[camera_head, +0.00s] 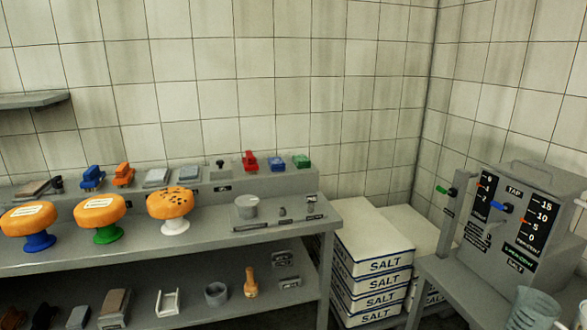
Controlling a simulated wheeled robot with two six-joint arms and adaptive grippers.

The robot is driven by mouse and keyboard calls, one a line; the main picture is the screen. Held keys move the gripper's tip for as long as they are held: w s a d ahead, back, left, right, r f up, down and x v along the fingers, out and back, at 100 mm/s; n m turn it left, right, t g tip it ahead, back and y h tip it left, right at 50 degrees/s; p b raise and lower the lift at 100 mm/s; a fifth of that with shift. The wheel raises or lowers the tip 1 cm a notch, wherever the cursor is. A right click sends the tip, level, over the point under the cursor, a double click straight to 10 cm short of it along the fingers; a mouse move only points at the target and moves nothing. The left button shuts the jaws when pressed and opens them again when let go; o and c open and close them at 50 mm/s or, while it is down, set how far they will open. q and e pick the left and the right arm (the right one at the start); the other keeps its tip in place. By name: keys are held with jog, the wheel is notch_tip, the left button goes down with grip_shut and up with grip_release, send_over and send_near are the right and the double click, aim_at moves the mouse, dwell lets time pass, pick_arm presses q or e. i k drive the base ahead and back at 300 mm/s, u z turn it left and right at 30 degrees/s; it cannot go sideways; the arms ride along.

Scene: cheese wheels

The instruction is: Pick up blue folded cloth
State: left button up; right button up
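A small blue item that looks like the folded cloth (276,164) lies on the raised back ledge of the grey bench, near its right end. It sits between a red item (250,161) and a green item (301,161). It is too small to make out its folds. Another blue object (92,177), shaped more like a tool or block, stands further left on the ledge next to an orange one (123,174). Neither of my grippers is in view.
Three orange cheese wheels on blue, green and white stands line the bench (220,232) front. A scale-like plate with a grey cylinder (246,206) stands before the cloth. Salt boxes (372,262) are stacked right of the bench, beside a tap machine (510,225).

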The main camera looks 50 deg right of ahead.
aim_at(276, 164)
jog(key=z, duration=1.95)
